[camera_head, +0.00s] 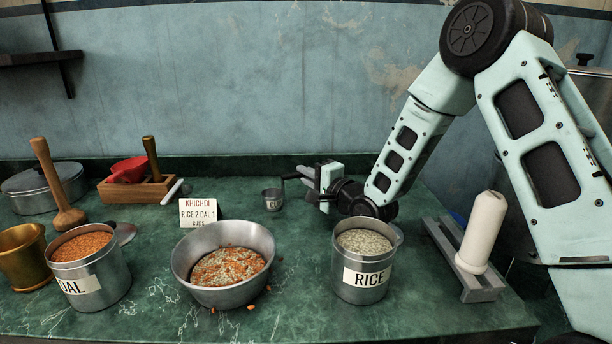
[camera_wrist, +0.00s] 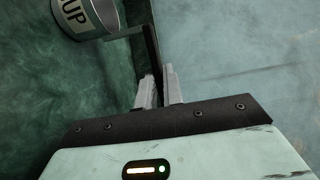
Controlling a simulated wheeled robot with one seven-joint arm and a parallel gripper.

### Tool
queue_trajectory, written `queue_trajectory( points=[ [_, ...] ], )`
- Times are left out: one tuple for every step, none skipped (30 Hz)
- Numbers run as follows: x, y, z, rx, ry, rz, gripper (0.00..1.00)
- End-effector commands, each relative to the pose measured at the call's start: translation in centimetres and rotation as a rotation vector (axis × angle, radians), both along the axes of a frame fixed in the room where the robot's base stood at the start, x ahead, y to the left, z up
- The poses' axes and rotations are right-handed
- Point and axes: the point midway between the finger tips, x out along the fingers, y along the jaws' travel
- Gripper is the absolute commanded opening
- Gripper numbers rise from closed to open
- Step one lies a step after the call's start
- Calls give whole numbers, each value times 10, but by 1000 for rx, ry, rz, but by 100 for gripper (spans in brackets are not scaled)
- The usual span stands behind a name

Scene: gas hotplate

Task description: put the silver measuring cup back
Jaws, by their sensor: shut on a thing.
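The silver measuring cup (camera_head: 272,199) is upright at the back middle of the green counter, behind the bowl. It also shows at the top left of the wrist view (camera_wrist: 83,18), with part of a "CUP" label. Its dark handle (camera_wrist: 151,42) runs between my gripper's fingers. My gripper (camera_head: 306,173) is shut on this handle, to the right of the cup. In the wrist view my gripper's two pale fingers (camera_wrist: 160,88) stand close together around it. I cannot tell whether the cup's base touches the counter.
A recipe card (camera_head: 199,211) stands left of the cup. The metal bowl (camera_head: 183,268) holds rice and dal, with bits spilled nearby. The DAL tin (camera_head: 103,289) and RICE tin (camera_head: 360,292) flank it. A wooden box (camera_head: 140,190) with a red scoop (camera_head: 127,170) stands at the back left.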

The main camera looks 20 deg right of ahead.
Motion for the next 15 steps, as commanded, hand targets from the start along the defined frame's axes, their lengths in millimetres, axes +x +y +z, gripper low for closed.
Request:
queue_trajectory(
  points=[
    [0, 0, -1, 0, 0, 0, 17],
    [0, 0, -1, 0, 0, 0, 25],
    [0, 0, -1, 0, 0, 0, 30],
    [0, 0, -1, 0, 0, 0, 30],
    [0, 0, -1, 0, 0, 0, 30],
    [0, 0, -1, 0, 0, 0, 30],
    [0, 0, -1, 0, 0, 0, 30],
    [0, 0, -1, 0, 0, 0, 30],
    [0, 0, -1, 0, 0, 0, 30],
    [0, 0, 0, 0, 0, 0, 30],
    [0, 0, 0, 0, 0, 0, 30],
    [0, 0, 2, 0, 0, 0, 30],
    [0, 0, 5, -1, 0, 0, 30],
    [-2, -1, 3, 0, 1, -1, 30],
    [-7, -3, 2, 0, 1, -1, 30]
  ],
)
